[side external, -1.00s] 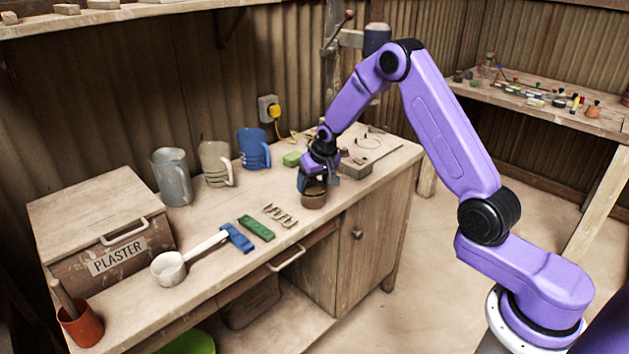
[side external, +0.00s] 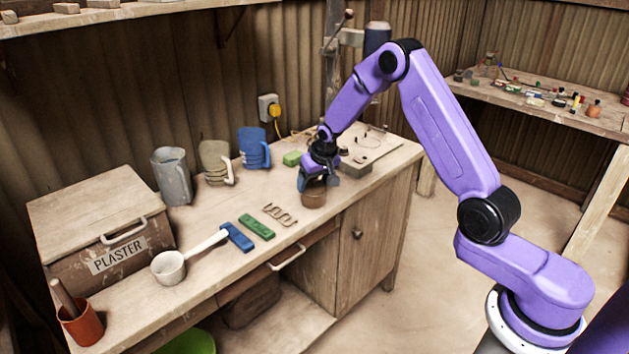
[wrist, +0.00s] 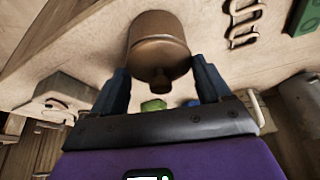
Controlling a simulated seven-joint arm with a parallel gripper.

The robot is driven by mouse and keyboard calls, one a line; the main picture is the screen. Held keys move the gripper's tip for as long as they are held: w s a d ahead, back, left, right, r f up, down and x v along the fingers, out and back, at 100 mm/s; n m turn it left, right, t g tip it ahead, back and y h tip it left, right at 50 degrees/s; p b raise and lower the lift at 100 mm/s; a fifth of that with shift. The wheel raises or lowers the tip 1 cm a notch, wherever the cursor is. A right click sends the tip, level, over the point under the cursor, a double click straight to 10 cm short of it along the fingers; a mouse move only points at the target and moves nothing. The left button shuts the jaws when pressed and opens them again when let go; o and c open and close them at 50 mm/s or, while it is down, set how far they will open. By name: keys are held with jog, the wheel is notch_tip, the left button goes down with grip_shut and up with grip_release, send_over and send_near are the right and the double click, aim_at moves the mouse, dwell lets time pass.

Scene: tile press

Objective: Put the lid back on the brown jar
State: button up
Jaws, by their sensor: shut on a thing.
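The brown jar (side external: 313,197) stands upright near the front edge of the workbench, right of the middle. My gripper (side external: 313,182) is directly above it, pointing down. In the wrist view, the brown lid (wrist: 160,67) with its small knob lies between my two fingers (wrist: 161,80), which are shut on its sides. The lid is in line with the jar body (wrist: 156,28) and looks level at its mouth. I cannot tell whether a thin gap is left between them. In the side view my gripper hides most of the lid.
Left of the jar lie a wire squiggle (side external: 279,215), a green block (side external: 257,227) and a blue block (side external: 237,237). Blue (side external: 253,148), beige (side external: 215,163) and grey (side external: 171,175) jugs stand behind.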

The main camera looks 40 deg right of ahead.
dwell(0.3)
jog(key=o, duration=1)
jog(key=shift+r, duration=3.5)
jog(key=shift+c, duration=0.3)
grip_shut()
jog(key=shift+f, duration=2)
